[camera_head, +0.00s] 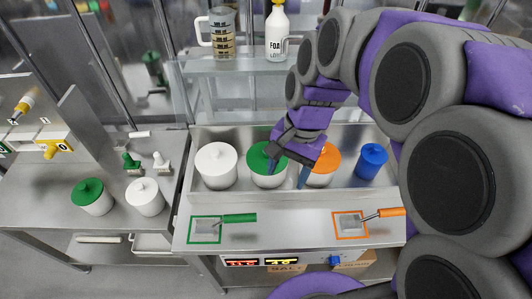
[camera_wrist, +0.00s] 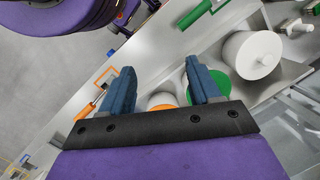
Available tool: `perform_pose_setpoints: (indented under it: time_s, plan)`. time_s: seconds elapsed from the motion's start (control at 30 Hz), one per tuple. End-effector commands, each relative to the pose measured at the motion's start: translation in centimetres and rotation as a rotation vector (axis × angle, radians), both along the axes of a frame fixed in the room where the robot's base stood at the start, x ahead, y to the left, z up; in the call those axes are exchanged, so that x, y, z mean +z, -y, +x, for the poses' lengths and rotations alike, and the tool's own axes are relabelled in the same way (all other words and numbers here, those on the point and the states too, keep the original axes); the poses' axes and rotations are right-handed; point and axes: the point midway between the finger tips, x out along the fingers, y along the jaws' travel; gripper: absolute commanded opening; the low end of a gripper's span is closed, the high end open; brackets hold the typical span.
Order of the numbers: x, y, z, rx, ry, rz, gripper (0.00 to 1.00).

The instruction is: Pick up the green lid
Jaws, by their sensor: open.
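The green lid (camera_head: 257,158) sits on a white round pot (camera_head: 268,181) in the metal trough. My gripper (camera_head: 288,170) is open and empty, hanging between this pot and the orange-lidded pot. One finger overlaps the right part of the green lid in the head view; I cannot tell whether it touches. In the wrist view the green lid (camera_wrist: 223,84) shows partly behind the right finger of my gripper (camera_wrist: 154,65). A second green lid (camera_head: 87,189) sits on a pot on the left table.
The trough also holds a white-lidded pot (camera_head: 216,165), the orange-lidded pot (camera_head: 324,164) and a blue container (camera_head: 371,161). A jug (camera_head: 222,33) and bottle (camera_head: 277,32) stand on the shelf behind.

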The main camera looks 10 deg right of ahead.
Motion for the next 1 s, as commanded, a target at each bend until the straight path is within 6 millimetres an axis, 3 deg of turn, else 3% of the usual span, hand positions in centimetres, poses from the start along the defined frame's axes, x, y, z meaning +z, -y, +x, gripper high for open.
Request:
perform_pose_setpoints:
  time_s: [0.03,0.2,0.53,0.8,1.0]
  plan:
    - [0.1,0.3,1.8,-0.069,-0.003,0.012,0.62]
    - [0.4,1.6,6.9,-0.314,-0.031,0.055,0.62]
    - [-0.3,6.2,15.8,-0.794,-0.104,0.134,0.62]
    - [-1.0,8.9,19.1,-1.010,-0.144,0.166,0.62]
    - [-2.9,8.4,19.4,-1.029,-0.155,0.168,0.62]
